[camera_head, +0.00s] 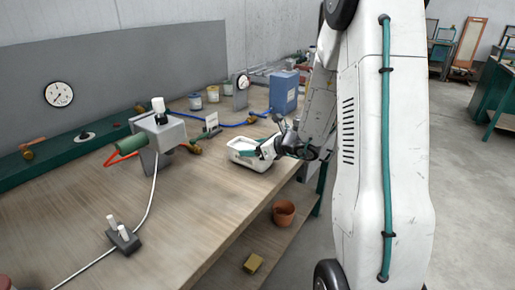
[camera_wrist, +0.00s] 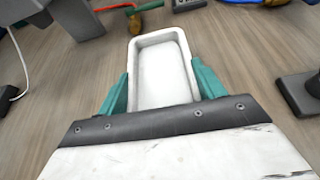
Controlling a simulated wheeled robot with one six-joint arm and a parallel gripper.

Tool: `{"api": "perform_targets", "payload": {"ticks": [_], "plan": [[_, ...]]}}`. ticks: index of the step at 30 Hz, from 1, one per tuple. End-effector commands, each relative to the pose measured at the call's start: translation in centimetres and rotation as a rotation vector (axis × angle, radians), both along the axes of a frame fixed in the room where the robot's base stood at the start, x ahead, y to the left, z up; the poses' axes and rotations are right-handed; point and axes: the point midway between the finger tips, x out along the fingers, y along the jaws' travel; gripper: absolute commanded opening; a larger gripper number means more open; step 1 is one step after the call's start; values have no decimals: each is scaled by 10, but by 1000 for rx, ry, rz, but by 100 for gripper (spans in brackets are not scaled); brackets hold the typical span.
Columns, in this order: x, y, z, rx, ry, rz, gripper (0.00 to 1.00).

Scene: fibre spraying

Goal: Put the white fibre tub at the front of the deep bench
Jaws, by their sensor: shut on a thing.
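The white fibre tub (camera_head: 240,146) is at the front edge of the wooden bench (camera_head: 200,185) in the head view. In the wrist view the tub (camera_wrist: 162,62) is upright, its white inside showing, with the bench top below it. My gripper (camera_head: 262,150) is shut on the tub. Its teal fingers (camera_wrist: 162,88) lie along the tub's left and right sides in the wrist view. Whether the tub's base touches the bench cannot be told.
A grey device with a green cylinder (camera_head: 128,145) stands left of the tub. A blue box (camera_head: 284,92) and several small pots stand behind. A black switch block (camera_head: 124,239) with a white cable is at the front left. A terracotta pot (camera_head: 284,213) and a yellow block (camera_head: 253,263) sit on the lower shelf.

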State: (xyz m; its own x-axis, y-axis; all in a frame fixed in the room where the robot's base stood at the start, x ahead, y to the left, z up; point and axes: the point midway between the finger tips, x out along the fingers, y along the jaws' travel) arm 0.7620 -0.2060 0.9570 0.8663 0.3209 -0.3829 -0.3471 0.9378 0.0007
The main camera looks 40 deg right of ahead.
Motion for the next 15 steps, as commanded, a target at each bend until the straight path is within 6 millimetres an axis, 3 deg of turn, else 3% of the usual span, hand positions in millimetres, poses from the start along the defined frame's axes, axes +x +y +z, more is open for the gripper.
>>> {"api": "perform_targets", "payload": {"ticks": [13,14,15], "plan": [[-1,-4,-10,0,0,-5,38],[-1,-4,-10,0,0,-5,71],[-1,-4,-10,0,0,-5,82]]}}
